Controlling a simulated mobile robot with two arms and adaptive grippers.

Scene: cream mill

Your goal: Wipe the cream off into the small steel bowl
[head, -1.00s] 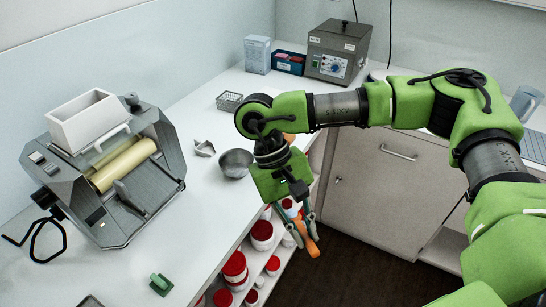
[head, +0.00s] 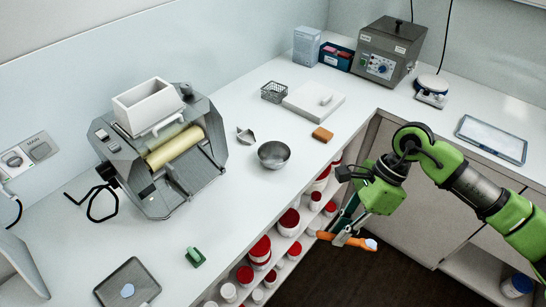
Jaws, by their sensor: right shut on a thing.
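The small steel bowl (head: 273,163) stands on the white counter near its front edge, right of the roller mill (head: 160,160). My right gripper (head: 343,232) is shut on an orange spatula-like tool (head: 352,240) and holds it out past the counter's front edge, to the right of and nearer than the bowl. A pale whitish blob (head: 370,245), which looks like cream, sits on the tool's right end. The gripper's fingers partly cover the tool. The inside of the bowl looks empty. My left gripper is not in view.
A brown block (head: 322,135), a small angular metal piece (head: 245,136), a wire basket (head: 274,92) and a white slab (head: 314,101) stand around the bowl. Below the edge are shelves of red-lidded jars (head: 259,249). The counter between bowl and front edge is clear.

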